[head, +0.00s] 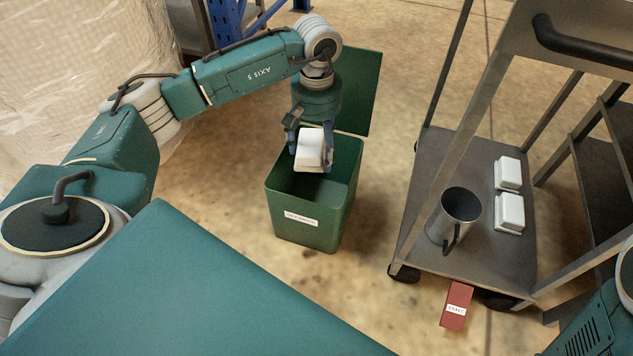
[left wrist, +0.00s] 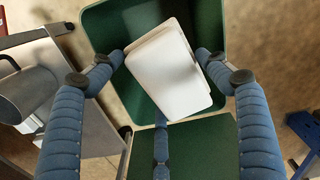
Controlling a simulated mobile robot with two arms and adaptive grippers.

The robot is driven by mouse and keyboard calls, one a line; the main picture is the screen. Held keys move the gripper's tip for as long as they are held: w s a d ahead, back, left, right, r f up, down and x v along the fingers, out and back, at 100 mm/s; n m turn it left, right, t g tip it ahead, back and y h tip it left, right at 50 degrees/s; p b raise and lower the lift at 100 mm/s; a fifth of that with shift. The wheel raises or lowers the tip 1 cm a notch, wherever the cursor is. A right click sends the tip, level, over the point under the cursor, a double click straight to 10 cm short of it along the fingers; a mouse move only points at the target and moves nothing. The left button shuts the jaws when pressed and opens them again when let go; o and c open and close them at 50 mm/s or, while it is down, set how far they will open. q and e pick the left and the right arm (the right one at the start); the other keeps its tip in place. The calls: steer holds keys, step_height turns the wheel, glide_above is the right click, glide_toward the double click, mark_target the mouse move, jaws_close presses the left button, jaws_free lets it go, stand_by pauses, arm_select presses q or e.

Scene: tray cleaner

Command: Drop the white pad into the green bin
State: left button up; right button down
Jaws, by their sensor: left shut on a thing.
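The white pad (head: 310,148) is held in my left gripper (head: 309,158), above the opening of the green bin. The pad also shows in the left wrist view (left wrist: 168,72), tilted between the blue padded fingers (left wrist: 165,85). The green bin (head: 308,226) stands on the floor with its lid (head: 352,92) swung open at the back and a small white label on its front. The bin's rim (left wrist: 95,20) frames the pad in the left wrist view. My right gripper is outside the views; only part of my right arm shows at the lower right of the head view.
A grey metal cart (head: 425,170) stands right of the bin. On its shelf are a metal jug (head: 455,212) and two white pads (head: 508,212). A red labelled box (head: 456,306) is at its front edge. The floor around the bin is clear.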

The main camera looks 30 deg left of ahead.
arm_select(q)
steer(key=o, duration=1.2)
step_height(320, 180, up, 12)
